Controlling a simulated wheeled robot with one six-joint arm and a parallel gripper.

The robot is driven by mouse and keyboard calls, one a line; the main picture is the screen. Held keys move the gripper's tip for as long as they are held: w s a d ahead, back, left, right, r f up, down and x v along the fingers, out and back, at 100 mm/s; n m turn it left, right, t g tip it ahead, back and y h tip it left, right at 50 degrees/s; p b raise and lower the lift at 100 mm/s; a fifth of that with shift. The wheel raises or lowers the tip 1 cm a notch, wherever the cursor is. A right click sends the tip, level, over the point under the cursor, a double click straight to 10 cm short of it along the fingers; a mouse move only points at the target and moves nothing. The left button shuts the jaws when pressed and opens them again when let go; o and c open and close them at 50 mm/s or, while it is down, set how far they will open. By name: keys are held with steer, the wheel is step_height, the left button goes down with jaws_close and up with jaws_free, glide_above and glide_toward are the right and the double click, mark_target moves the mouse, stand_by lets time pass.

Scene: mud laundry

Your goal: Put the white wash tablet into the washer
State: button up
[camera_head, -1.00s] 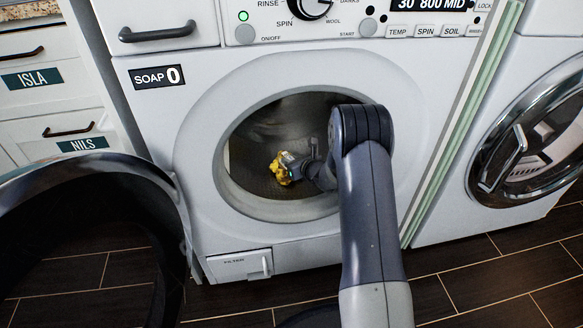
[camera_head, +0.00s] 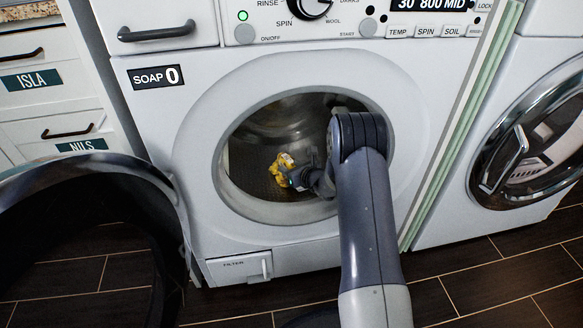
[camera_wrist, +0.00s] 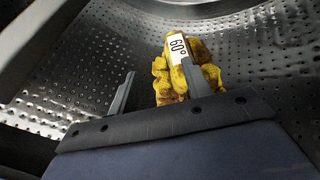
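The washer (camera_head: 200,215) is open at the front, and my arm reaches through its round door opening into the metal drum. My gripper (camera_head: 291,180) is inside the drum, low down, beside a crumpled yellow cloth-like bundle (camera_head: 281,167). In the wrist view my gripper (camera_wrist: 157,72) has its two fingers spread. The yellow bundle (camera_wrist: 207,70) lies against and behind the right finger, with a gap to the left finger. I cannot make out a separate white wash tablet in either view.
The washer's dark round door (camera_head: 95,185) stands swung open at the left. A soap drawer (camera_head: 155,22) is shut above the opening. A second washer with a closed door (camera_head: 535,140) stands at the right. Labelled cabinet drawers (camera_head: 45,75) are at the far left.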

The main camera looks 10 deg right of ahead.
steer(key=shift+r, duration=0.6)
steer(key=p+v, duration=0.3)
steer(key=v, duration=0.9)
steer(key=shift+f+p, duration=0.2)
steer(key=shift+p, duration=0.15)
steer(key=shift+d, duration=0.1)
steer(key=b+x, duration=0.1)
steer(key=x, duration=0.3)
steer(key=b+x, duration=0.1)
steer(key=x, duration=0.3)
steer(key=b+x, duration=0.2)
steer(key=x, duration=0.2)
steer(key=shift+f, duration=0.35)
steer(key=shift+r+p, duration=0.6)
steer(key=shift+r, duration=0.7)
